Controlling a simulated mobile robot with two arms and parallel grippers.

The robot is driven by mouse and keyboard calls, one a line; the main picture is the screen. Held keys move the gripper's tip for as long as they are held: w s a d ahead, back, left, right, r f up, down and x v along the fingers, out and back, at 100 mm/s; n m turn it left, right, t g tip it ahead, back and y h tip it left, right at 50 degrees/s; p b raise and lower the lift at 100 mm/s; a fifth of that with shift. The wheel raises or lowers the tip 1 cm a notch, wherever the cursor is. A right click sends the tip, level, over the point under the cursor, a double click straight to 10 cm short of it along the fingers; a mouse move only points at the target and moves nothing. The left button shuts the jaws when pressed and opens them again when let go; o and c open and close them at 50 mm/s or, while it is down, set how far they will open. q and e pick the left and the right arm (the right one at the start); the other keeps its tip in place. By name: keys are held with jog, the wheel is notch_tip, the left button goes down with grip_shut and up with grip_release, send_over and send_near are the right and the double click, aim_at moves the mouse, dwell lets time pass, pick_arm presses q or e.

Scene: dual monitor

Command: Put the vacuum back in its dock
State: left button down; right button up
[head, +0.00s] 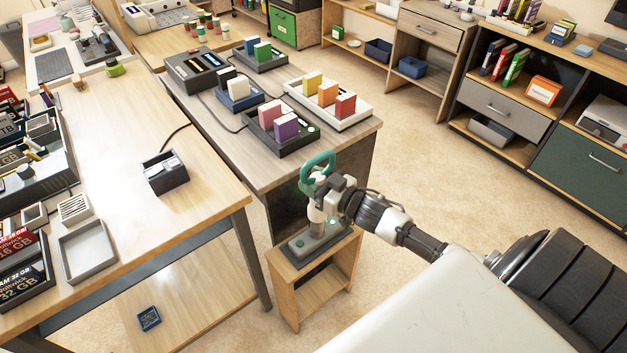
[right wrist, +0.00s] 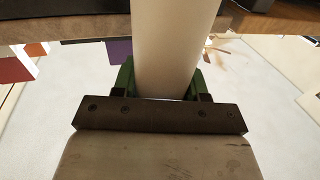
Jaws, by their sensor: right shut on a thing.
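The vacuum is upright, with a teal loop handle (head: 318,163) on top and a pale cylindrical body (head: 317,213) below. My right gripper (head: 326,194) is shut on the body just under the handle. In the right wrist view the pale vacuum body (right wrist: 176,45) stands between the green fingers of my right gripper (right wrist: 162,84). The dock (head: 312,245) is a flat grey base with green spots on a small wooden stand (head: 287,281). The vacuum's lower end is over the dock; I cannot tell whether it is fully seated. My left gripper is out of view.
A wooden desk (head: 262,172) with several coloured-block devices stands just behind the stand. A workbench (head: 180,215) with trays and boxes is on the left. Shelves (head: 540,110) line the right. Carpet (head: 420,160) is open between the desk and shelves.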

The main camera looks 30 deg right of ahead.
jog(key=o, duration=1)
jog(key=shift+f, duration=0.1)
jog(key=v, duration=1.2)
jog(key=s+d+f+m+g+h, duration=0.1)
jog(key=s+f+m+g+h, duration=0.25)
jog(key=f, duration=1.05)
jog(key=s+f+g+h, duration=0.35)
jog(key=s+f, duration=0.35)
jog(key=f, duration=0.7)
jog(key=s+a+f+g, duration=0.3)
jog(key=s+a+f, duration=0.1)
jog(key=s, duration=0.3)
jog(key=s+a+f+n+g, duration=0.1)
jog(key=s+a+f+g, duration=0.2)
jog(key=s+a+f, duration=0.2)
jog(key=s+a+f+n+g+y, duration=0.1)
jog(key=s+a+f+g, duration=0.2)
jog(key=s, duration=0.8)
notch_tip(320, 180, down, 4)
jog(key=shift+a+r, duration=0.1)
jog(key=shift+a, duration=0.85)
